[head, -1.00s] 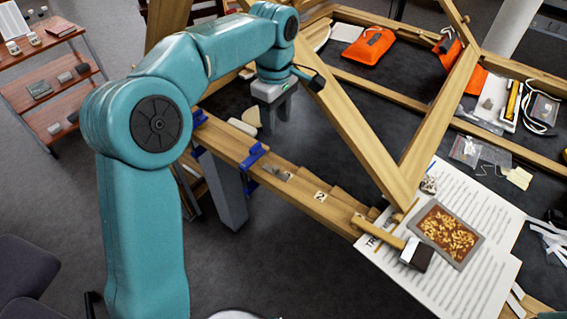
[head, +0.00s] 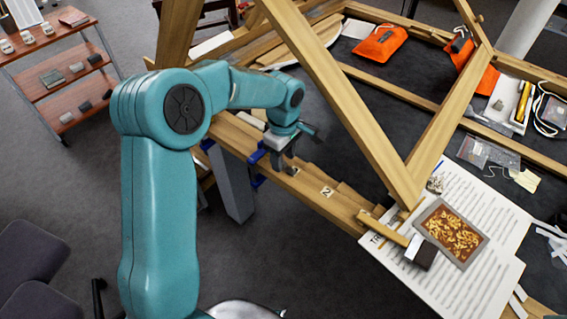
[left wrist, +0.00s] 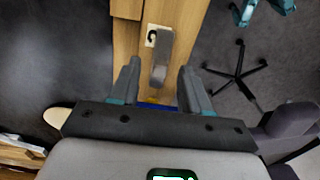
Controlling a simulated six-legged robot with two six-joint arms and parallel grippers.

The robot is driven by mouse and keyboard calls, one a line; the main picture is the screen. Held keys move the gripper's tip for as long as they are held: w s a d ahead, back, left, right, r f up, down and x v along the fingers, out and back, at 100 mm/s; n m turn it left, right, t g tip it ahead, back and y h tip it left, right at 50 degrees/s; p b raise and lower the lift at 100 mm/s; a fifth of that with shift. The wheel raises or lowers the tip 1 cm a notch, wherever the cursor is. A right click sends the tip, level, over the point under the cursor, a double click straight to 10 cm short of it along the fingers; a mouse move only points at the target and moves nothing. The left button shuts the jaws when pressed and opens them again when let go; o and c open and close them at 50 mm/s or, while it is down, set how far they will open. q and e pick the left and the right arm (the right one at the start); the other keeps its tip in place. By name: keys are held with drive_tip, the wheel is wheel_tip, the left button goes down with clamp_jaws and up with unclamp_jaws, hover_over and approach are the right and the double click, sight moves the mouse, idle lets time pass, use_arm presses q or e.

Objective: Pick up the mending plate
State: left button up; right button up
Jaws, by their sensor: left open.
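I take the grey metal piece on the wooden beam to be the mending plate; it shows in the left wrist view (left wrist: 162,52) as a narrow grey bar. In the head view a small grey part of it (head: 292,170) shows beside my gripper. My left gripper (head: 283,166) is open over the beam. In the left wrist view its two fingers (left wrist: 160,72) stand on either side of the bar's near end, with gaps on both sides. Whether the fingertips are down at its height I cannot tell. My right gripper is not in view.
The beam (head: 312,197) carries blue clamps (head: 257,157) and a card marked 2 (head: 327,191). A slanted timber frame (head: 350,110) rises close right of my gripper.

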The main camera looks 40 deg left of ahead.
use_arm(q)
drive_tip(key=shift+f, duration=0.6)
clamp_jaws()
